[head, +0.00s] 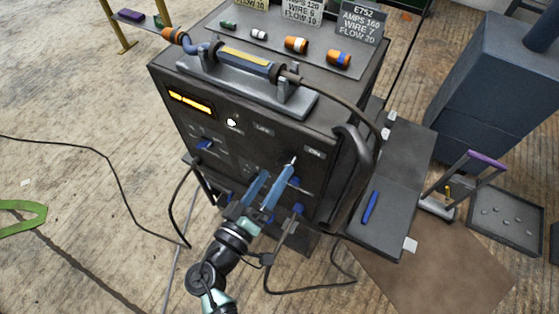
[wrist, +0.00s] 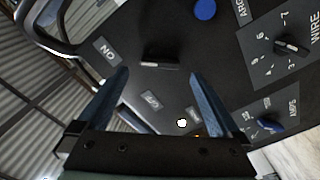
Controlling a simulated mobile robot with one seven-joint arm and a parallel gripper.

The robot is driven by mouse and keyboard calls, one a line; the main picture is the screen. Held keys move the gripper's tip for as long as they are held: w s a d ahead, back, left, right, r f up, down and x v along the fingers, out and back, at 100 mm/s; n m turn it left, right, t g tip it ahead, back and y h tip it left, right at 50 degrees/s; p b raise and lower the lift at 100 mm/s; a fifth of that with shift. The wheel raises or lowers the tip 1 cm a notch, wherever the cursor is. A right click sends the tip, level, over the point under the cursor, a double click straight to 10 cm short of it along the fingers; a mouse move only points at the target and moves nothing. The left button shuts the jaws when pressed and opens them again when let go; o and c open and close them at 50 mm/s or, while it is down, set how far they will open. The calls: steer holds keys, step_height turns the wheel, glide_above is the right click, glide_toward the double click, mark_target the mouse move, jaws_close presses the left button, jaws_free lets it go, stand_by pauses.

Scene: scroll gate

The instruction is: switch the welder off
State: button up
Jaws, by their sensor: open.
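The welder (head: 245,150) is a dark box with a lit amber display (head: 191,102) and a white spot of light (head: 231,122) on its front panel. An ON label (head: 314,152) is at the panel's upper right and also shows in the wrist view (wrist: 106,52). In the wrist view a dark lever-like switch (wrist: 160,63) is beside that label. My gripper (head: 276,172) is open with two blue fingers in front of the panel. In the wrist view the switch lies between and just beyond the fingertips (wrist: 160,76). I cannot tell whether they touch it.
Blue knobs, including the AMPS knob (wrist: 270,124), and the dark WIRE knob (wrist: 291,46) are on the panel. A torch (head: 240,58) rests on top, its thick hose (head: 350,175) hanging at the right. A side shelf (head: 385,205) holds a blue pen-like item (head: 370,207). Cables cross the floor.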

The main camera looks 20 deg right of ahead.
mark_target(281, 164)
steer(key=shift+x, duration=1.9)
steer(key=c, duration=1.4)
